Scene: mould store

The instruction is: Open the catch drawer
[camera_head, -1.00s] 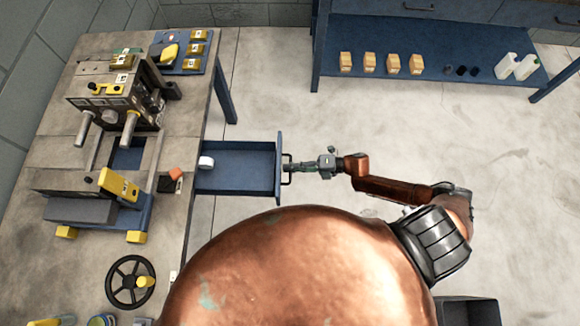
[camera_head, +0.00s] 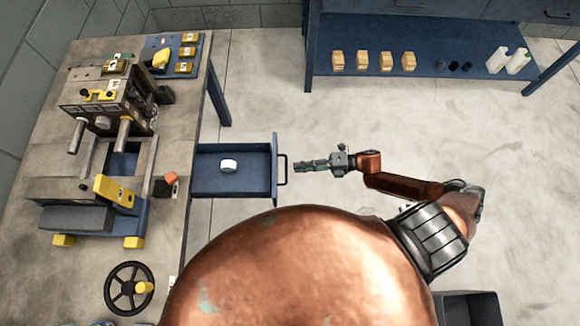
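The catch drawer (camera_head: 245,188) is a blue tray pulled out from the right side of the workbench. A white round piece (camera_head: 229,165) lies inside it. The drawer's dark handle (camera_head: 283,170) is on its right end. My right gripper (camera_head: 297,165) is just right of the handle, apart from it by a small gap, pointing left at it. Its fingers look close together, but the gap between them is too small to make out. My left gripper is not in view.
The workbench (camera_head: 60,190) holds a machine (camera_head: 105,105), a black handwheel (camera_head: 130,288) and a blue board (camera_head: 160,58) with yellow-topped blocks. A blue shelf (camera_head: 435,65) with wooden blocks and white bottles stands at the back. A dark bin (camera_head: 468,308) is at the lower right. The floor between is clear.

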